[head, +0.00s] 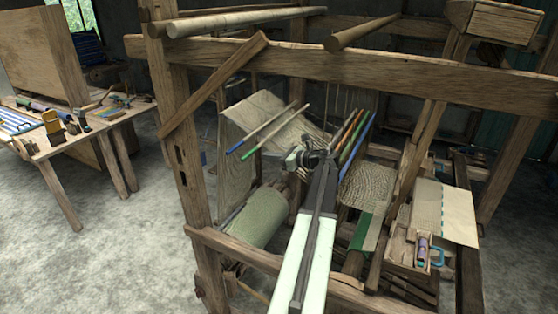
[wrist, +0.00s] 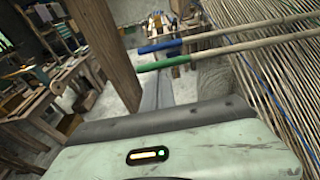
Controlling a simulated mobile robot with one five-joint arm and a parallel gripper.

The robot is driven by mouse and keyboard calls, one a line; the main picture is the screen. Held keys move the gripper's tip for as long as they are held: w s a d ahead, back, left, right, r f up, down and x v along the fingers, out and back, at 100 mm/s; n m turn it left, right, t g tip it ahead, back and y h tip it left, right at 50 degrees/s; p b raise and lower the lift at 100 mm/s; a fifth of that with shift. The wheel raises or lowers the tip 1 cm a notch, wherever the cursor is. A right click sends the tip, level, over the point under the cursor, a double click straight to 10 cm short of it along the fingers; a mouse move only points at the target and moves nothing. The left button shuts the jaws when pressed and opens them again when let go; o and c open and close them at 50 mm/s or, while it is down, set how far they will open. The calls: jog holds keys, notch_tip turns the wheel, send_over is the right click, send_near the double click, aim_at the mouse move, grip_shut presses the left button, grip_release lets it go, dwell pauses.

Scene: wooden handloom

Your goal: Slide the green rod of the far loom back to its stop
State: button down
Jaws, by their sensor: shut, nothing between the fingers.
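Two pale rods with coloured ends (head: 265,128) lie side by side across the warp, left of my gripper in the head view. In the wrist view the green-ended rod (wrist: 157,65) is the lower one. The blue-ended rod (wrist: 160,46) runs just above it, a narrow gap apart. Both run rightward over the pale warp threads (wrist: 285,85). My gripper (head: 304,157) is shut and empty, over the loom to the right of these rods in the head view. Whether it touches any rod cannot be told. The rods' far ends leave the wrist view.
Orange, green and blue rods (head: 353,138) lie right of my gripper. A thick wooden beam (head: 350,68) crosses above, and a post (head: 182,150) stands left. A cloth roll (head: 258,217) is below. A tool bench (head: 85,125) stands far left, with clear floor before it.

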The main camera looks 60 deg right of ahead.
aim_at(250, 154)
jog(key=w, duration=0.3)
jog(key=w+f, duration=0.1)
jog(key=w, duration=0.1)
jog(key=shift+w+f+b, duration=0.1)
jog(key=shift+w+b, duration=0.3)
